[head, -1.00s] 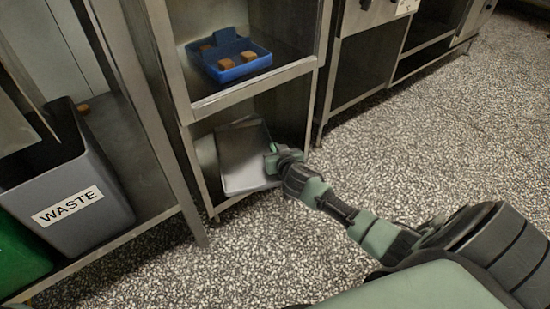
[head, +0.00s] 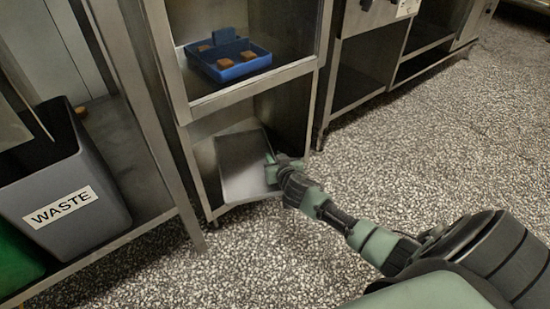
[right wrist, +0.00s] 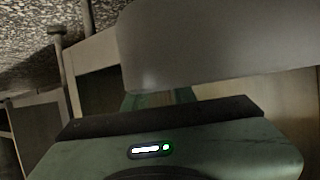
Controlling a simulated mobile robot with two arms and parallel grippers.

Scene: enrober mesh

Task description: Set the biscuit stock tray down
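A grey, shallow tray (head: 240,165) is in the lower bay of the metal rack in the head view, somewhat tilted. My right gripper (head: 274,168) is at its right edge and looks shut on that edge; the fingertips are partly hidden. In the right wrist view the tray (right wrist: 215,45) is a broad grey slab across the front of the gripper, covering much of the fingers (right wrist: 160,98). I cannot tell whether its underside rests fully on the shelf. My left gripper is out of view.
A blue tray (head: 205,66) with several brown biscuits stands on the shelf above. Rack posts (head: 311,100) stand close on both sides of the lower bay. A grey waste bin (head: 95,222) is at the left. The speckled floor (head: 280,260) in front is clear.

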